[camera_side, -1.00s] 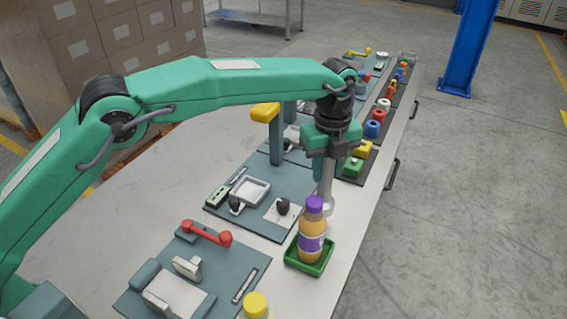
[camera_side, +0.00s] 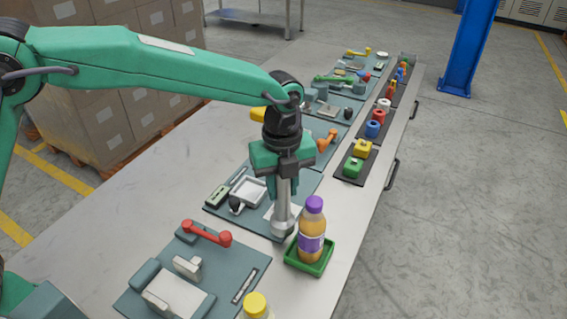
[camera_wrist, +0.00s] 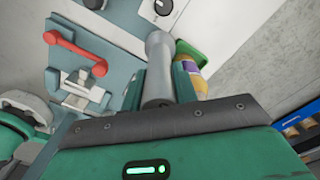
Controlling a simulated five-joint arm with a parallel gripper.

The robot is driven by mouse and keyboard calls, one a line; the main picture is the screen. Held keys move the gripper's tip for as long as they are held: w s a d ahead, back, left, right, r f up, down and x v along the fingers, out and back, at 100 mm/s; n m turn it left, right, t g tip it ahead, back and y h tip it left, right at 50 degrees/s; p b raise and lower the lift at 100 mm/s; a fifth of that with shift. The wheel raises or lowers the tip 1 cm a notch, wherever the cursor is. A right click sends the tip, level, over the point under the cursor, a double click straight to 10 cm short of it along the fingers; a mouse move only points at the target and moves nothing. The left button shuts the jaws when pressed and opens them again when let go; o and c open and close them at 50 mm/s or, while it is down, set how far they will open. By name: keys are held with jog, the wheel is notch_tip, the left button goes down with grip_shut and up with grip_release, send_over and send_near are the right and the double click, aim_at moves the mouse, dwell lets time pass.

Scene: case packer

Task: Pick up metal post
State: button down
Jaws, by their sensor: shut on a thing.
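The metal post (camera_side: 283,208) is a grey upright cylinder with a wider, paler foot. My gripper (camera_side: 284,178) is shut on its upper part and points down. In the side view the foot appears over the front right edge of a blue-grey board, just left of the bottle. I cannot tell whether it touches the surface. In the wrist view the post (camera_wrist: 158,65) stands out from between the jaws (camera_wrist: 160,88). The post hides part of the board's white plate.
A bottle with a purple cap (camera_side: 312,230) stands close on the right in a green tray (camera_side: 305,262). A red handle (camera_side: 207,233) is on the nearer board at left. A yellow cap (camera_side: 256,304) shows in front. The table's left side is clear.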

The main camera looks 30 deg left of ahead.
jog(key=shift+s+a+r, duration=0.1)
jog(key=shift+s+a, duration=0.5)
jog(key=shift+s, duration=0.35)
jog(key=shift+s+a, duration=0.55)
jog(key=shift+s, duration=0.35)
